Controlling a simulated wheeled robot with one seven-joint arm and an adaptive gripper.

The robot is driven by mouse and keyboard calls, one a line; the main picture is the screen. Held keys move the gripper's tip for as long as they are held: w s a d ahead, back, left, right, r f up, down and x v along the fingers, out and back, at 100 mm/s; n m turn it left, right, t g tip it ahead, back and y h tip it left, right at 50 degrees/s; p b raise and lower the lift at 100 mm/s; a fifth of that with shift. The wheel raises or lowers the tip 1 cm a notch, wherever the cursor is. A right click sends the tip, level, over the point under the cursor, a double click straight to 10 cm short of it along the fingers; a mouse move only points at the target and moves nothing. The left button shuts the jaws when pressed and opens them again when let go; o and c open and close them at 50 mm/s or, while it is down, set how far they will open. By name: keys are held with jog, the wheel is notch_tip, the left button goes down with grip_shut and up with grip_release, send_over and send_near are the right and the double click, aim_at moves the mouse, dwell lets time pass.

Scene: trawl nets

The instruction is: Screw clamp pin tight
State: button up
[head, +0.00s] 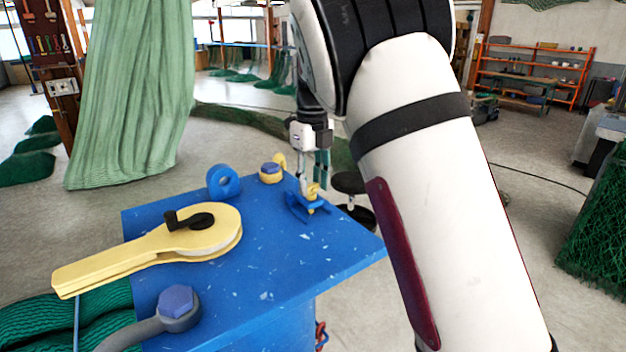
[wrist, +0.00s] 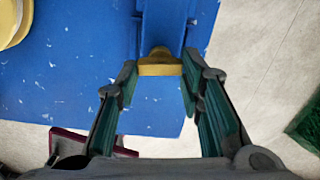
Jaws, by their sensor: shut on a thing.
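The blue clamp (head: 298,209) sits near the far right corner of the blue table, and it also shows at the top of the wrist view (wrist: 160,22). Its yellow pin (wrist: 160,66) has a wide head, which lies between my fingertips. My gripper (wrist: 159,78) points at the clamp and is shut on the pin's head, one green-padded finger on each side. In the head view my gripper (head: 314,184) stands above the clamp, and the fingers partly hide the pin. The pin's thread is out of sight.
A dark stool (head: 350,183) stands behind the table.

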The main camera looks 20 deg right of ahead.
aim_at(312, 186)
jog(key=shift+w+r+m, duration=0.1)
jog(key=shift+r+m, duration=0.15)
jog(key=shift+m, duration=0.35)
jog(key=o, duration=1)
jog(key=shift+o, duration=0.8)
jog(key=shift+f, duration=0.15)
notch_tip(312, 186, up, 12)
